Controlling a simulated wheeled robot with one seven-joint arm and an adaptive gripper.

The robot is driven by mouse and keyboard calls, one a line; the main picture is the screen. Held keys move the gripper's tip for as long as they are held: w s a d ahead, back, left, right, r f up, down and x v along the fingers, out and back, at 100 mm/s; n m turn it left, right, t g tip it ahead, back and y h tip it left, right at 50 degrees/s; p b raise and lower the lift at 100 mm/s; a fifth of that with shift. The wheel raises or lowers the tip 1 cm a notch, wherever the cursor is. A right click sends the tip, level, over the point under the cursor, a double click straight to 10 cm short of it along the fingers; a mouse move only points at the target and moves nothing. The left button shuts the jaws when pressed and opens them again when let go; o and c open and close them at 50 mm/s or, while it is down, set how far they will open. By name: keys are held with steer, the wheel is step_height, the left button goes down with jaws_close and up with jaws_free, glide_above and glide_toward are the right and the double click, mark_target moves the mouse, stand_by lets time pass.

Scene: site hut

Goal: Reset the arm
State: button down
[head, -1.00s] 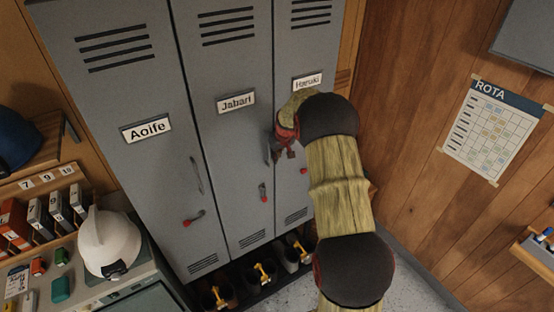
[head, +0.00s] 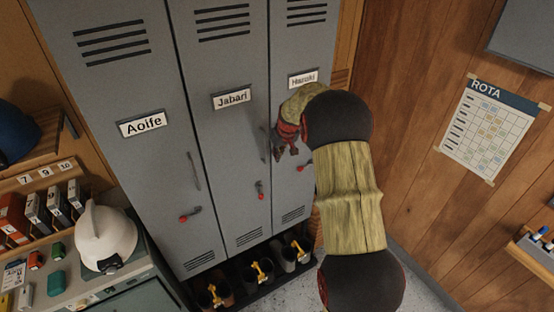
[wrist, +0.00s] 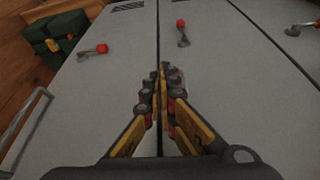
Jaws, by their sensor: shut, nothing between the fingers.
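No contact with a door can be made out.
The Aoife locker (head: 146,190) stands at the left, closed. Red-tipped latch levers (head: 260,190) jut from the doors. A white helmet (head: 104,238) sits on the left counter. A rota sheet (head: 488,130) hangs on the wooden wall; a small shelf (head: 530,250) is at the right.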

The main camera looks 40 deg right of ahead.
steer(key=v, duration=0.6)
steer(key=s+a+n+b, duration=0.1)
steer(key=s+a+b, duration=0.6)
steer(key=s+a, duration=0.8)
steer(key=s+a+t+b, duration=0.1)
steer(key=s+a+b, duration=0.6)
steer(key=s+a, duration=0.8)
steer(key=s, duration=0.7)
steer(key=shift+r+n+y, duration=0.25)
steer(key=shift+n+y, duration=0.15)
steer(key=shift+s, duration=0.1)
